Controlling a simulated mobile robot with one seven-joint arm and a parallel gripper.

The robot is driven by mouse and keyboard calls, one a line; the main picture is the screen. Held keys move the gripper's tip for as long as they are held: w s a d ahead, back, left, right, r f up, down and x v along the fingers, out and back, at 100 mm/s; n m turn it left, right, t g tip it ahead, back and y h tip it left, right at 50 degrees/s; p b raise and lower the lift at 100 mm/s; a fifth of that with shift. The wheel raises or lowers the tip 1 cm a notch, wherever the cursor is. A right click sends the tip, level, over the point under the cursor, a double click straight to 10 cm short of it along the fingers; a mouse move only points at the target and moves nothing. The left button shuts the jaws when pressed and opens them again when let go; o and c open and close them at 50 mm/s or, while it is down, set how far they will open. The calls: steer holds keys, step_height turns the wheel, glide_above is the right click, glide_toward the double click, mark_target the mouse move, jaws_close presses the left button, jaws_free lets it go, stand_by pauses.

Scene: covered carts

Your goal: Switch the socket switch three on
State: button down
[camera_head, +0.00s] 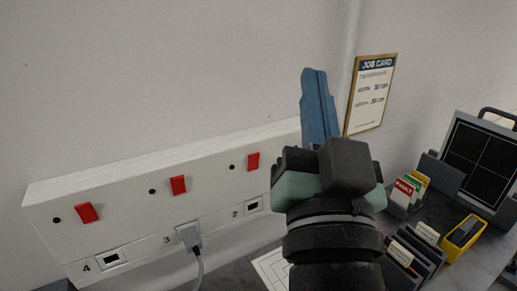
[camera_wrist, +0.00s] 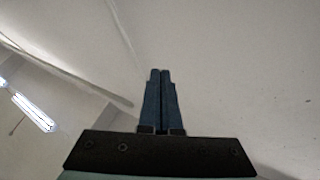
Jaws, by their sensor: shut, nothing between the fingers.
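A white socket panel (camera_head: 130,184) is on the wall at the lower left of the head view. Three red switches show on it. The middle one, switch three (camera_head: 178,185), is above the label 3, where a grey plug with a cable (camera_head: 189,237) sits in the socket. Another red switch (camera_head: 86,212) is above the label 4, and one (camera_head: 253,161) is above the label 2. My gripper (camera_head: 315,75) is shut and empty, pointing up, to the right of and above the panel. My arm hides the panel's right end. The wrist view shows the shut blue fingers (camera_wrist: 160,75) against the wall.
A framed job card (camera_head: 371,95) hangs on the wall to the right of my gripper. A yellow bin (camera_head: 463,238), card holders (camera_head: 414,255) and a dark gridded panel (camera_head: 480,158) stand at the right. The wall above the panel is clear.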

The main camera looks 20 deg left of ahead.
steer(key=s+a+f+m+g+y+p, duration=0.1)
steer(key=a+f+m+g+y+p, duration=0.35)
steer(key=f, duration=0.95)
steer(key=s+a+f+m+g+y, duration=0.3)
steer(key=s+a+f+m+g, duration=0.1)
steer(key=s+f, duration=0.3)
steer(key=shift+s+a+f+g, duration=0.25)
steer(key=shift+f+g, duration=0.1)
steer(key=shift+f, duration=0.1)
steer(key=shift+y+p, duration=0.25)
steer(key=shift+p, duration=0.05)
steer(key=p, duration=0.6)
glide_toward(177, 183)
steer(key=x, duration=0.5)
steer(key=shift+w+a+r, duration=0.2)
steer(key=shift+w+a+f, duration=0.1)
steer(key=shift+w+a, duration=0.35)
